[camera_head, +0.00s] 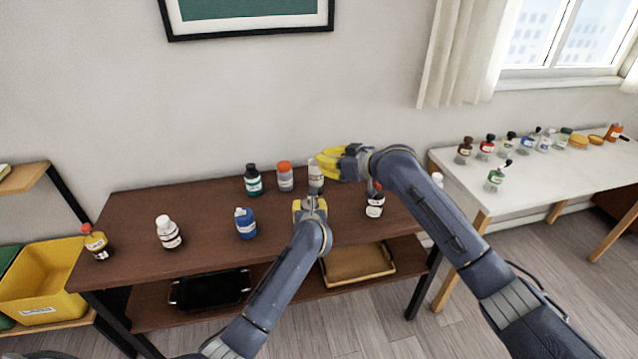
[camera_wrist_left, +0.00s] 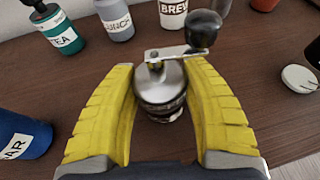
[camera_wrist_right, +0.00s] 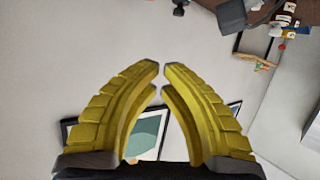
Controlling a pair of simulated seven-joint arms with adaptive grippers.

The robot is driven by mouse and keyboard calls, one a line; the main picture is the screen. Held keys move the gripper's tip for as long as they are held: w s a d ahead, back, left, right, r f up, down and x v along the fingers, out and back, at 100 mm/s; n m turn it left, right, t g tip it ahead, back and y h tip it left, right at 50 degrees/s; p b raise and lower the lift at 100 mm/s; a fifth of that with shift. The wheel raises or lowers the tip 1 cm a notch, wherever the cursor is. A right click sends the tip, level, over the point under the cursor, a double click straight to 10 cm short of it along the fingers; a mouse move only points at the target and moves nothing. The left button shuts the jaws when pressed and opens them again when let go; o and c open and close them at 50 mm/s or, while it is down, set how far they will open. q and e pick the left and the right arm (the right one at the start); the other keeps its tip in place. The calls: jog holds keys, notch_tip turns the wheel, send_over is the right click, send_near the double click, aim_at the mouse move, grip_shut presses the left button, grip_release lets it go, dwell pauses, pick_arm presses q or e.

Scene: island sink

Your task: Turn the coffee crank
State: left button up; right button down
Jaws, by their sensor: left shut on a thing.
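The coffee grinder (camera_wrist_left: 160,90) is a silver, round-bodied mill with a flat crank arm (camera_wrist_left: 178,53) across its top. The crank ends in a dark round knob (camera_wrist_left: 204,28), which points to the upper right in the left wrist view. My left gripper (camera_head: 310,206) has its yellow fingers on both sides of the grinder body, which stands on the brown table. In the head view the gripper hides most of the grinder. My right gripper (camera_head: 328,163) is raised above the back of the table, its fingertips (camera_wrist_right: 162,68) almost together with nothing between them.
Behind the grinder stand the teal bottle (camera_head: 253,181), the orange-lidded jar (camera_head: 285,178) and the brew jar (camera_wrist_left: 173,13). Open tabletop (camera_head: 205,255) lies at the front left.

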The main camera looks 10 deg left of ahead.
jog(key=w+a+r+h, duration=0.2)
jog(key=w+a+h, duration=0.1)
jog(key=a, duration=0.3)
jog(key=d+f+m+h, duration=0.1)
jog(key=f, duration=0.1)
jog(key=d+f+m+g+h, duration=0.1)
jog(key=f, duration=0.1)
jog(key=w+d+f+m+h, duration=0.1)
jog(key=f, duration=0.1)
jog(key=shift+f+g, duration=0.3)
jog(key=shift+f, duration=0.05)
jog(key=x, duration=0.9)
jog(key=shift+f, duration=0.45)
jog(key=shift+d+r, duration=0.1)
jog(key=shift+d, duration=0.15)
jog(key=shift+s+d, duration=1.15)
jog(key=shift+s, duration=0.05)
jog(key=shift+s+d, duration=0.1)
